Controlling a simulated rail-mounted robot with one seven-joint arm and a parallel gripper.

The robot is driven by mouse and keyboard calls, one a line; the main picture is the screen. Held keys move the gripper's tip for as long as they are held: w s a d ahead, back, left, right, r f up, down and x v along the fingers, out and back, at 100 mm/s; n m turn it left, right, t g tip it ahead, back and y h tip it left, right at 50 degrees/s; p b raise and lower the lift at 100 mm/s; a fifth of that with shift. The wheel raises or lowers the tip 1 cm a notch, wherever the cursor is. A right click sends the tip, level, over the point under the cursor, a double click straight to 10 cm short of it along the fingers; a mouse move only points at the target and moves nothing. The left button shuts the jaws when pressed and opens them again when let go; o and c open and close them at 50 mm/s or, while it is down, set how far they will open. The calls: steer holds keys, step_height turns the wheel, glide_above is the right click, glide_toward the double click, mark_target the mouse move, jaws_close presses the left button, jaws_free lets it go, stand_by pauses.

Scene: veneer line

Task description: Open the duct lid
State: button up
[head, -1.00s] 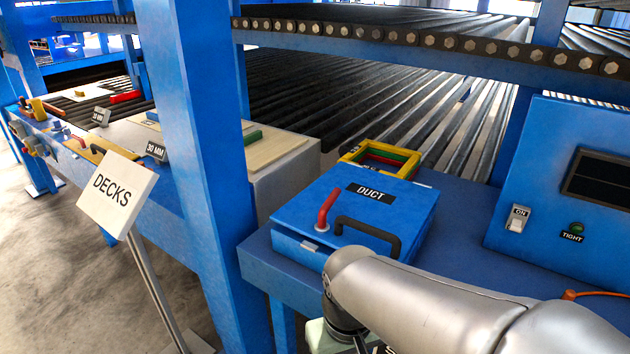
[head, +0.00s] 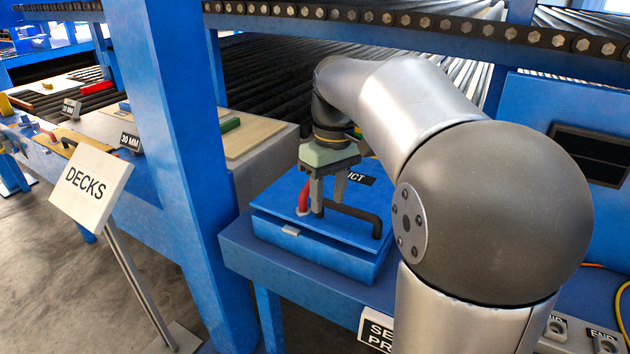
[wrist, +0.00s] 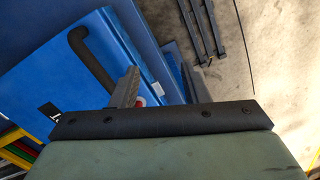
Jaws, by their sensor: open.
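The blue duct box (head: 330,262) stands on the blue bench with its lid (head: 275,198) down. The lid also shows in the wrist view (wrist: 50,85). A black bar handle (head: 360,218) is near its front edge; it appears in the wrist view (wrist: 88,55). A red lever (head: 303,200) stands left of the handle, partly hidden by my gripper (head: 314,205). My gripper is open and points down over the lid, close beside the lever. A scrap of red shows beside a finger in the wrist view (wrist: 141,101). I cannot tell whether the fingers straddle the lever or touch it.
A blue post (head: 185,150) rises left of the box, with the DECKS sign (head: 90,190) in front. A blue panel (head: 535,100) stands to the right, partly behind my arm. Rollers (head: 265,85) fill the back.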

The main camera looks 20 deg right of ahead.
steer(key=w+d+r+n, duration=0.4)
steer(key=w+d+r, duration=0.3)
steer(key=w+d, duration=0.3)
steer(key=shift+g+y, duration=0.4)
steer(key=s+f+b, duration=0.1)
steer(key=f, duration=0.4)
steer(key=s+f+b, duration=0.1)
steer(key=f+b, duration=0.1)
steer(key=f, duration=0.4)
steer(key=s+a+f+b, duration=0.1)
steer(key=f, duration=0.4)
steer(key=shift+s+f+b, duration=0.2)
steer(key=shift+s+b, duration=0.05)
steer(key=shift+b, duration=0.1)
steer(key=shift+r, duration=0.1)
jaws_close()
